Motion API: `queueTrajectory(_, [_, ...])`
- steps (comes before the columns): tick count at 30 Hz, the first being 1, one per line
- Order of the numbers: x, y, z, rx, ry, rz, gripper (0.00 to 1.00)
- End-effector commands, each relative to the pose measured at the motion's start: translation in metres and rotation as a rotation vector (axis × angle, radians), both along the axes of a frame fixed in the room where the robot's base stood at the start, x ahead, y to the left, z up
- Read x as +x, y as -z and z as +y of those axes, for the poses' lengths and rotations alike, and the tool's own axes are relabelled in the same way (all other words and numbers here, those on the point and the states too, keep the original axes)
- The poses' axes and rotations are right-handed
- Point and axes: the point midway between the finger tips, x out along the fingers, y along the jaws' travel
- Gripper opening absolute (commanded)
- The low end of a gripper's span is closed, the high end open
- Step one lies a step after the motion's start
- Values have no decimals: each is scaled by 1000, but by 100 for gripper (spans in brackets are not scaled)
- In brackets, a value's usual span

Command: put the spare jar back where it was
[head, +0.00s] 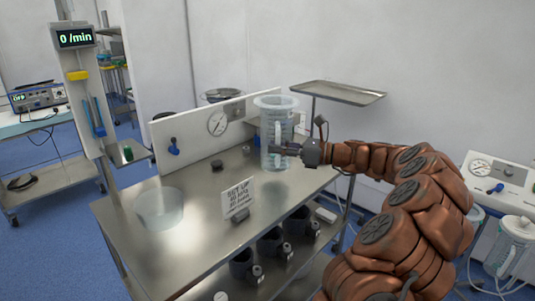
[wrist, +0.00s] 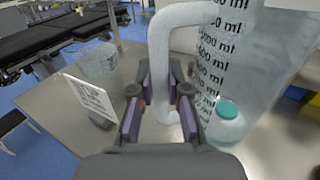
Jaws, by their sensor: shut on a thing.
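A tall clear jar with printed ml marks (head: 272,118) is upright over the back right of the steel table (head: 205,245). My gripper (head: 284,150) is at its side. In the wrist view the jar (wrist: 250,65) fills the upper right, and its white handle (wrist: 172,45) passes between the two fingers of my gripper (wrist: 160,92), which are shut on it. I cannot tell whether the jar's base touches the table. A sign card (head: 238,195) stands on the table, left of and nearer than the jar.
A clear basin (head: 159,208) sits at the table's left. Several black holders (head: 271,247) line the front edge. A panel with a gauge (head: 218,123) runs along the back. A tray stand (head: 340,93) is behind. Another jar (head: 512,243) hangs at the far right.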

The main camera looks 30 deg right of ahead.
Motion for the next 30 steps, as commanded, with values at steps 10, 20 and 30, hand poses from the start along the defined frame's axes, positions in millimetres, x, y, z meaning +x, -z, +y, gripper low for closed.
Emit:
queueTrajectory(10, [43,4,0,-1,1,-1,0])
queueTrajectory(20, [53,21,0,3,1,1,0])
queueTrajectory(30, [53,38,0,-1,2,-3,0])
